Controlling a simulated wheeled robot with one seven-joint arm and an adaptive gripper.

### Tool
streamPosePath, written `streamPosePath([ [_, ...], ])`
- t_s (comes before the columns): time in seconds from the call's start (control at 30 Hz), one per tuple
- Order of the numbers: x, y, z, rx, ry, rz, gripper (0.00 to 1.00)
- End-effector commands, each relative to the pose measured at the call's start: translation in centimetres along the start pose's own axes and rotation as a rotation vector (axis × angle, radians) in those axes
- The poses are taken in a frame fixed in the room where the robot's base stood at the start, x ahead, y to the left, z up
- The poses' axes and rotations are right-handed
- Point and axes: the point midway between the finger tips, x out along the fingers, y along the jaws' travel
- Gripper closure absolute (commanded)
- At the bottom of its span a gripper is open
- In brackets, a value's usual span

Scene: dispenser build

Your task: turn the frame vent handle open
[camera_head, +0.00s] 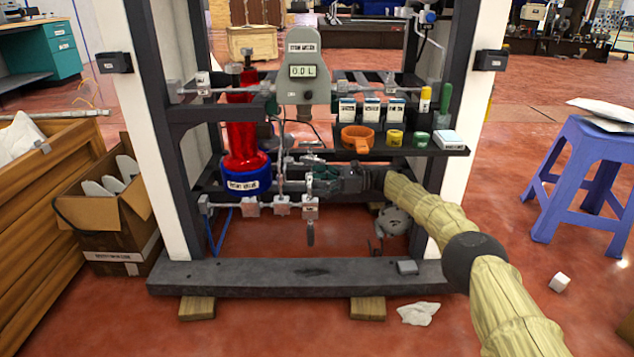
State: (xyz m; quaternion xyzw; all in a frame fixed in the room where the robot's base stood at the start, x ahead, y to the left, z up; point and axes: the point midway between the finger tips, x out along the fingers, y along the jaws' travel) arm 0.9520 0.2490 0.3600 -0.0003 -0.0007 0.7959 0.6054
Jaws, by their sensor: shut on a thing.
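My gripper (316,182) reaches in from the right, inside the dark frame and below the shelf. It is shut on a small part at the valve pipework, which I take to be the frame vent handle; the part is mostly hidden by the fingers. Just below the fingertips is a grey valve block (310,207) with a dark lever (310,234) hanging straight down. A second grey block (282,205) sits on the same pipe to the left. The labels on these parts are too small to read.
A red vessel (241,120) in a blue collar (247,181) stands left of the pipework. A grey meter (302,70) reads 0.0 L above. The shelf (455,152) holds boxes, an orange clamp and small bottles. The frame's bottom beam (225,277) crosses the front.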

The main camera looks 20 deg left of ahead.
Motion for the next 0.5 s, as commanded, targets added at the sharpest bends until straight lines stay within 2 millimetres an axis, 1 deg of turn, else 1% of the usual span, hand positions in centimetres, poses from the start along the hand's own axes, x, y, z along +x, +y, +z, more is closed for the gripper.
streamPosePath([
  [0.03,0.22,-0.03,-0.16,0.0,0.002,0.004,0.38],
  [0.5,0.2,-0.04,-0.08,0.001,0.0,0.025,0.38],
])
